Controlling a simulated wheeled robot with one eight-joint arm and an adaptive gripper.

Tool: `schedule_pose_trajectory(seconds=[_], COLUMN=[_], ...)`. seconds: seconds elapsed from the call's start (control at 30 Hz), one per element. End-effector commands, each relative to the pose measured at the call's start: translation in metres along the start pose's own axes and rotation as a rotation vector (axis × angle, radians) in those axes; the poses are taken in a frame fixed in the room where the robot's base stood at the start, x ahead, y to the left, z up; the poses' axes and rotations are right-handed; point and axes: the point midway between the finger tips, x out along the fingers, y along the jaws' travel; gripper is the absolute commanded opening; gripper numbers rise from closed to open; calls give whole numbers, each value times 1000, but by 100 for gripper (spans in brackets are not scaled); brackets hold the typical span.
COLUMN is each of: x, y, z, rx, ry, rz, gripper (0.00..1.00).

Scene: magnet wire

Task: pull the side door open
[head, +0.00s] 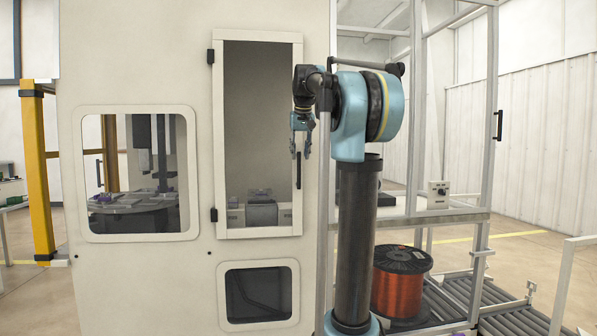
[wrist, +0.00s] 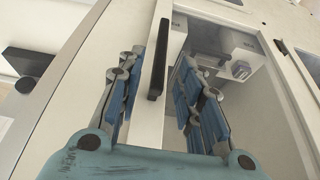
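The tall narrow door (head: 218,140) with a cream frame and a dark window is set in the side of the cream cabinet. It looks closed, with black hinges on its left edge. Its black vertical handle (head: 298,170) is on the right edge. My gripper (head: 301,147) is at the handle's upper part in the head view, fingers pointing down. In the wrist view my gripper (wrist: 158,98) is open, with blue-padded fingers on either side of the black handle (wrist: 160,45). A gap shows on both sides, so the handle is not clamped. Exact depth between them is unclear.
A metal frame (head: 415,110) stands right of the cabinet, with another black handle (head: 498,125) on it. A copper wire spool (head: 398,285) sits on the roller conveyor (head: 465,300). A yellow post (head: 36,165) stands at the left.

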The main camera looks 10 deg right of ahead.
Motion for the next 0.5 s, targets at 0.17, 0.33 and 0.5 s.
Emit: schedule_pose_trajectory(seconds=[0.17, 0.33, 0.5], x=[32, 56, 70], y=[0, 0, 0], z=[0, 0, 0], rx=[0, 0, 0], ry=[0, 0, 0], rz=[0, 0, 0], gripper=[33, 33, 33])
